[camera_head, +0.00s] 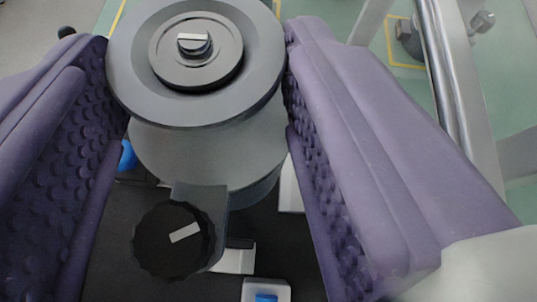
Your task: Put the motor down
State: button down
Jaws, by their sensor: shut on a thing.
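The motor (205,150) is a grey cylinder with a dark round flange on top, a raised hub and a shaft stub. A black knob-like part (170,240) with a light mark juts from its near side. My gripper (205,90) has two purple padded fingers, one on each side of the motor, shut on it. The motor's underside is hidden, so I cannot tell whether it touches the surface below.
A dark surface (110,255) lies below, with white blocks (265,290) bearing blue parts. A blue round item (127,156) shows beside the left finger. Metal rails (445,80) stand at the right. The floor is green with yellow lines.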

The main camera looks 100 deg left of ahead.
aim_at(229, 199)
notch_tip(229, 199, down, 5)
jog(key=shift+w+f+b, duration=0.15)
jog(key=shift+b, duration=1.1)
jog(key=shift+c, duration=2.1)
grip_release()
jog(key=p+v, duration=0.3)
jog(key=v, duration=0.9)
